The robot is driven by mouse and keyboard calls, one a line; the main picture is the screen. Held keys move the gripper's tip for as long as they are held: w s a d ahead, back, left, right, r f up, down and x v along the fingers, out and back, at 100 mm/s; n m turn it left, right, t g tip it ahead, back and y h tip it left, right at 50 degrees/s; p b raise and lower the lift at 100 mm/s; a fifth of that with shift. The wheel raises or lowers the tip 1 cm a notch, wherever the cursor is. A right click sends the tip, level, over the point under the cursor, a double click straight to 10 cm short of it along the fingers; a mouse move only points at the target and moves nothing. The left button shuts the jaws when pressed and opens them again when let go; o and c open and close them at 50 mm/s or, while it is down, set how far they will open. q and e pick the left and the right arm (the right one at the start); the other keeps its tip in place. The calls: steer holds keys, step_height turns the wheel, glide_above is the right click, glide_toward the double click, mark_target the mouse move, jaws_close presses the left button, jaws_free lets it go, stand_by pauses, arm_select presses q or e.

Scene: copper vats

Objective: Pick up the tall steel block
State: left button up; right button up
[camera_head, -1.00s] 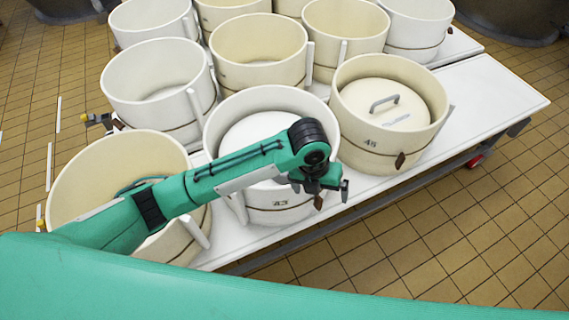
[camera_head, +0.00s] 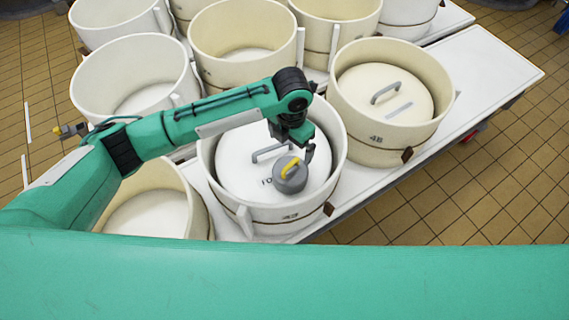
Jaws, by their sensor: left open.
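A grey steel block (camera_head: 290,178) with a yellow handle on top stands on the white lid (camera_head: 232,165) inside a front vat (camera_head: 205,150). It looks round and is the only such block I can make out; its height is hard to judge from above. My left gripper (camera_head: 300,152) is open, pointing down just above and behind the block. I cannot tell whether its fingers touch the block or the handle. The lid's grey handle (camera_head: 262,151) is just left of the gripper. My right gripper is not in view.
A vat (camera_head: 440,115) with a lid and handle stands to the right. Open cream vats (camera_head: 245,35) stand behind and to the left. All stand on white tables (camera_head: 490,70). The vat's rim surrounds the block. Tiled floor (camera_head: 500,190) lies clear at the right.

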mark_target(291, 163)
arm_select(q)
steer(key=f, duration=0.3)
steer(key=f+p, duration=0.1)
steer(key=f, duration=0.3)
steer(key=shift+s+d, duration=0.15)
steer(key=shift+s, duration=0.05)
steer(key=shift+f, duration=0.2)
step_height(291, 163, down, 4)
steer(key=shift+w+f+p, duration=0.1)
steer(key=shift+f+p, duration=0.15)
steer(key=shift+p, duration=0.8)
steer(key=shift+f, duration=0.25)
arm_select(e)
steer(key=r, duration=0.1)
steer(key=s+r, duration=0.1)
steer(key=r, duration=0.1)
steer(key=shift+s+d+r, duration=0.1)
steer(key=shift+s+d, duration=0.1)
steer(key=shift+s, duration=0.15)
arm_select(q)
steer(key=shift+c, duration=0.9)
steer(key=c, duration=1.4)
steer(key=shift+w+r, duration=0.1)
steer(key=shift+c, duration=0.3)
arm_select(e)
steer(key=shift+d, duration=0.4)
